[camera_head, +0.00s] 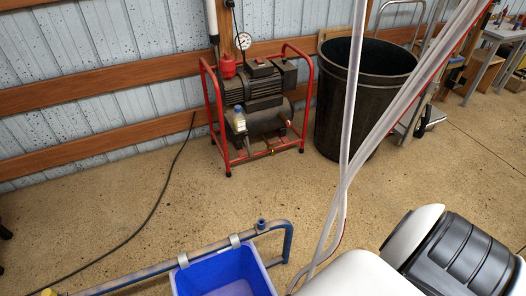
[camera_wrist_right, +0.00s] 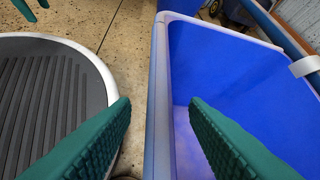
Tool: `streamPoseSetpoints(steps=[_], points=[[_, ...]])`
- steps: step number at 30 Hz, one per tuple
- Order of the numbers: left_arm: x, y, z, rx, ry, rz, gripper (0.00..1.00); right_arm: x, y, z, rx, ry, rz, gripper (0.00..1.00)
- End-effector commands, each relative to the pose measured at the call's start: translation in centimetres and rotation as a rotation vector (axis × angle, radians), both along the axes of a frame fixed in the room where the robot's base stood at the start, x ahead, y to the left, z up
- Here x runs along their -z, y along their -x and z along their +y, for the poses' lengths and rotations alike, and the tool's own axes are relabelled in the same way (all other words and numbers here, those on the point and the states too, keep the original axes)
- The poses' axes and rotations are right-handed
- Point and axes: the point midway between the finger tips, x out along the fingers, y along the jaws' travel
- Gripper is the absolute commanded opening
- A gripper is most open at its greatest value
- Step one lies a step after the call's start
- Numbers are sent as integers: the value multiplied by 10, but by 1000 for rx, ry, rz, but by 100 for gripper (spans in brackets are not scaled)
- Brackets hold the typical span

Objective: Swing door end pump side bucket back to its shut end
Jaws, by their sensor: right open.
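The blue bucket (camera_head: 225,272) hangs at the bottom centre of the head view, its lower part cut off. Pale hooks (camera_head: 183,261) hold it on a blue-grey rail (camera_head: 140,272). In the right wrist view the bucket (camera_wrist_right: 225,75) fills the right half, open side up. My right gripper (camera_wrist_right: 160,105) is open, its green fingers on either side of the bucket's pale near rim. The right finger is over the opening, the left one outside. Contact cannot be told. Two green tips (camera_wrist_right: 30,8) at the top left may be my left gripper.
A red-framed pump (camera_head: 258,110) stands by the wall, with a black bin (camera_head: 350,95) to its right. A dark hose (camera_head: 150,205) lies on the floor. Pale hanging tubes (camera_head: 350,150) cross the view near the bucket. The floor between pump and rail is mostly clear.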

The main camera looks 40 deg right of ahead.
Motion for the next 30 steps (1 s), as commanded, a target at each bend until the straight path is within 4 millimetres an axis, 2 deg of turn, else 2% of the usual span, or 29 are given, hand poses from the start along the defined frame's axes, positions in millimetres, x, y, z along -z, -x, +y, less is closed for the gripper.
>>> streamPoseSetpoints(steps=[1,3,12,30], points=[[-9,0,0,0,0,0,54,-12,5,-9,-1,2,1,41],[-13,0,0,0,0,0,54,-22,11,-19,-2,2,0,41],[-22,0,0,0,0,0,54,-54,28,-49,-1,-1,-1,41],[-22,1,0,0,0,1,54,-59,31,-54,-2,-1,-2,41]])
